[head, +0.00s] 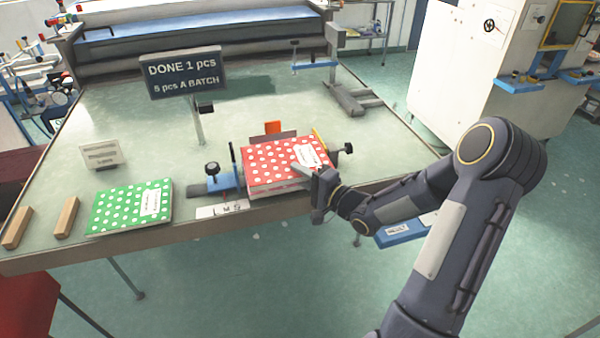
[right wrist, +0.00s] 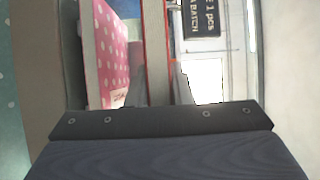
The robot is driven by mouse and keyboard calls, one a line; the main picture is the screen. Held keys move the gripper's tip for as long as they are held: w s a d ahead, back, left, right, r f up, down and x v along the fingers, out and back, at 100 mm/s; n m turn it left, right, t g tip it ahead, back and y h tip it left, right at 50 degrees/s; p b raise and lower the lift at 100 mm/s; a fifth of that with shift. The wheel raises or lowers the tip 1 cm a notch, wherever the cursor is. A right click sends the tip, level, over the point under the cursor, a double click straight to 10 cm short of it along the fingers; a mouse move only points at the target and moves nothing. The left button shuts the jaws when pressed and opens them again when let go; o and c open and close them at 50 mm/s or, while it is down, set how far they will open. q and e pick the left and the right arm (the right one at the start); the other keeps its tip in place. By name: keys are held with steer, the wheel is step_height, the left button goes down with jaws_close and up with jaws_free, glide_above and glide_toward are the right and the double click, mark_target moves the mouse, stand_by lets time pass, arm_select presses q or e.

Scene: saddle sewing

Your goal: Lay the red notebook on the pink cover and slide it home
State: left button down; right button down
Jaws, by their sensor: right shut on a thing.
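The red notebook (head: 276,158), with white dots and a white label, lies flat on the fixture at the table's front edge. My right gripper (head: 304,171) is shut on its right front edge. In the right wrist view a pink dotted surface (right wrist: 113,50) shows between two grey bars, with narrow red edges beside it. I cannot tell whether that surface is the pink cover or the notebook's side. The cover is not clearly distinct in the head view, and what lies under the notebook is mostly hidden. My left gripper is not in view.
A green dotted notebook (head: 130,207) and two wooden blocks (head: 66,218) lie left. A sign (head: 182,73) stands behind. The table's middle is largely clear.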

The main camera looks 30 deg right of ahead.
step_height(320, 180, down, 6)
steer(key=b, duration=0.4)
steer(key=shift+f+b, duration=0.35)
stand_by(0.8)
steer(key=c, duration=1.3)
jaws_free()
steer(key=shift+o, duration=0.5)
steer(key=shift+f, duration=0.25)
steer(key=shift+s, duration=0.1)
steer(key=s+a, duration=0.2)
steer(key=s, duration=0.7)
steer(key=shift+s+a, duration=0.2)
steer(key=shift+s, duration=0.05)
